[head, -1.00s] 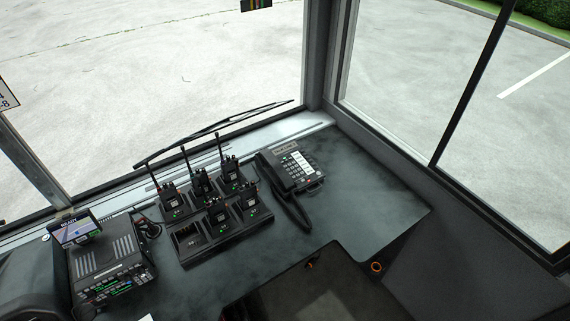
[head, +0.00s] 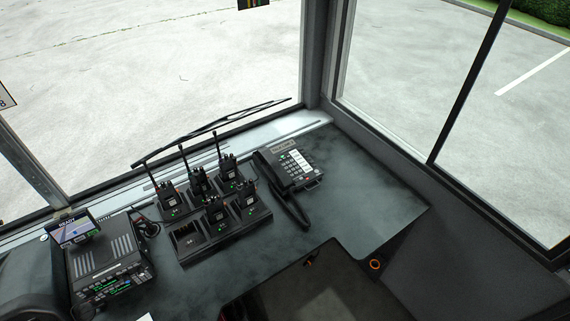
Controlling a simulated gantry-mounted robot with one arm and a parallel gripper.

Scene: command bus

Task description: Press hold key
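A black desk phone (head: 293,168) stands on the dark counter (head: 360,205) near the window corner. The key labels are too small to read, so I cannot tell which one is the hold key. My gripper is not in view.
A charger rack (head: 226,241) with several handheld radios and one empty slot stands left of the phone. A radio unit (head: 106,262) with a small screen (head: 73,229) is at the far left. The counter right of the phone is clear. Windows border the counter behind and right.

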